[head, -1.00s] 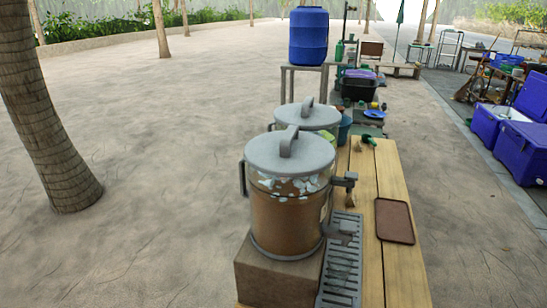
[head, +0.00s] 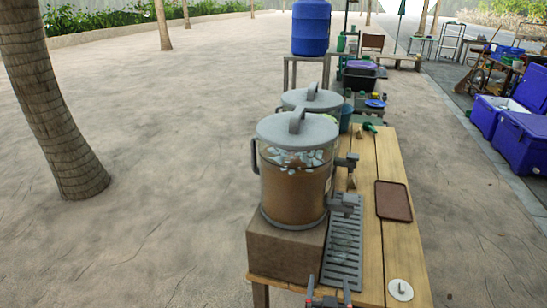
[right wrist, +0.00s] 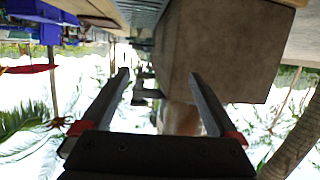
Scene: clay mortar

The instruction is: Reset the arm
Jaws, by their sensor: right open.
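My right gripper (head: 329,287) shows at the bottom edge of the head view, with its fingers apart and nothing visible between them. It appears at the near end of the wooden table (head: 388,262), in front of the grey slatted drip tray (head: 345,255). In the right wrist view the two fingers (right wrist: 158,75) are spread, and the brown block (right wrist: 228,50) shows beyond them. That view looks upside down. The brown block (head: 284,245) carries a large amber dispenser (head: 290,190) with a grey lid and taps. My left gripper is not in view.
A brown tray (head: 393,201) and a white disc (head: 400,290) with a small grey piece lie on the table's right side. A second lidded dispenser (head: 312,100) stands behind the first. Blue coolers (head: 522,140) stand at right. Sandy ground left is open.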

